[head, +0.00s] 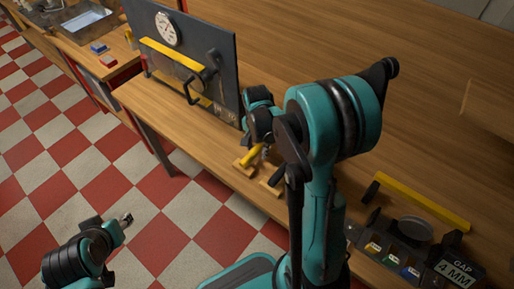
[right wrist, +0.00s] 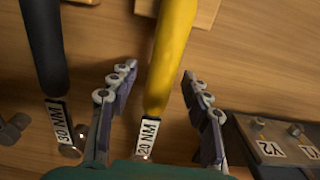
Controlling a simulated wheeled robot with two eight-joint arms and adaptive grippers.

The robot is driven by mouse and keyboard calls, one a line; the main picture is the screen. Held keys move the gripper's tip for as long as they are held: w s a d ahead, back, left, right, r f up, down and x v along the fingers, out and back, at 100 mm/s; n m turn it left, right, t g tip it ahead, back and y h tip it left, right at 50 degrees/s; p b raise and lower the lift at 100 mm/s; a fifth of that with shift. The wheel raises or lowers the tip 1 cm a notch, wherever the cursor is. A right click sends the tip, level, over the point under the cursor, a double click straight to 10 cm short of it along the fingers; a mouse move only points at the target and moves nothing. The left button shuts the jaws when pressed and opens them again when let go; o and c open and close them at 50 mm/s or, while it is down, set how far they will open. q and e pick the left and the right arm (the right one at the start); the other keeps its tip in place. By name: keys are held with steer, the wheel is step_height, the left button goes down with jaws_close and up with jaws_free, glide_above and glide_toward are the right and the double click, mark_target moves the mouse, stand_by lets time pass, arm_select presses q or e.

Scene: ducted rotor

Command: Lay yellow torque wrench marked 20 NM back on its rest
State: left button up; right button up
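The yellow torque wrench (right wrist: 172,45) with the 20 NM label (right wrist: 147,134) lies between the fingers of my right gripper (right wrist: 158,72) in the right wrist view. The gripper is open, with a gap on both sides of the wrench. The yellow handle passes over a wooden rest block (right wrist: 206,12) at the top. In the head view the yellow handle (head: 252,156) shows by its wooden block (head: 242,168), partly hidden by my right arm. My left gripper (head: 127,218) is over the floor, too small to tell open or shut.
A black wrench (right wrist: 44,45) marked 30 NM lies left of the yellow one. A dark metal block (right wrist: 272,140) labelled Y2 is close to the right finger. An upright panel with a gauge (head: 166,28) stands on the bench. A GAP 4 MM block (head: 455,268) is at lower right.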

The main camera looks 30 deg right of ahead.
step_height(320, 180, up, 12)
stand_by(0.6)
steer(key=shift+a, duration=0.1)
steer(key=s+a+r+n+t, duration=0.2)
steer(key=s+a+n+t, duration=0.5)
steer(key=s+a+n, duration=0.3)
steer(key=s+n, duration=0.1)
steer(key=n, duration=0.2)
steer(key=shift+a+n, duration=0.15)
steer(key=shift+n, duration=0.15)
steer(key=shift+r, duration=0.1)
